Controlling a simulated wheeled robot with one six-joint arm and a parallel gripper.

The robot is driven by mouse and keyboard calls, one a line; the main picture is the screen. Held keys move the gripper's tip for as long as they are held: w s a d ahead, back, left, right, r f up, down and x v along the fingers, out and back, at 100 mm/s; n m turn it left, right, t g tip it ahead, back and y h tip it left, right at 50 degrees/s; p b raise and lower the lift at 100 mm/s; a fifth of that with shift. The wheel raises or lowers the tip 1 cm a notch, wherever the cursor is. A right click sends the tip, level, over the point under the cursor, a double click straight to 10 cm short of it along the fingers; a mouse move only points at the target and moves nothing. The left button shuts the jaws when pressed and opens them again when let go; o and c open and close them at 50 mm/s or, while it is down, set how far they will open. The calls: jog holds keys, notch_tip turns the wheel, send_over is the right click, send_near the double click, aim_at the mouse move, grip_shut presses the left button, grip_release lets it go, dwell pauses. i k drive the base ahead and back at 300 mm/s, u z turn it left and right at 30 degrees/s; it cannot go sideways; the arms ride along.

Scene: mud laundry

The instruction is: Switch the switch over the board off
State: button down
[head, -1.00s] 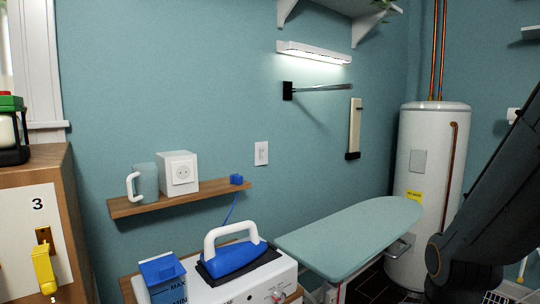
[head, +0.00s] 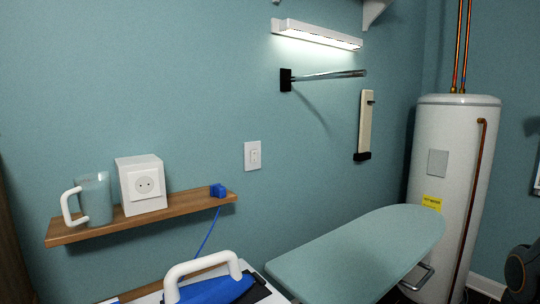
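A white wall switch (head: 252,155) is on the teal wall, above and to the left of the ironing board (head: 350,250). Its rocker position is too small to tell. A white light bar (head: 318,36) higher on the wall is lit. The teal ironing board reaches out from the lower middle toward the right.
A wooden shelf (head: 150,223) holds a mug (head: 95,199), a white socket box (head: 141,185) and a blue plug (head: 218,190). A blue iron (head: 215,288) sits below. A metal rail (head: 325,75) juts out. A water heater (head: 445,190) stands at right.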

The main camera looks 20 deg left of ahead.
aim_at(254, 154)
jog(key=u, duration=0.25)
jog(key=i, duration=0.55)
jog(key=u, duration=0.85)
jog(key=i, duration=0.35)
jog(key=u, duration=0.3)
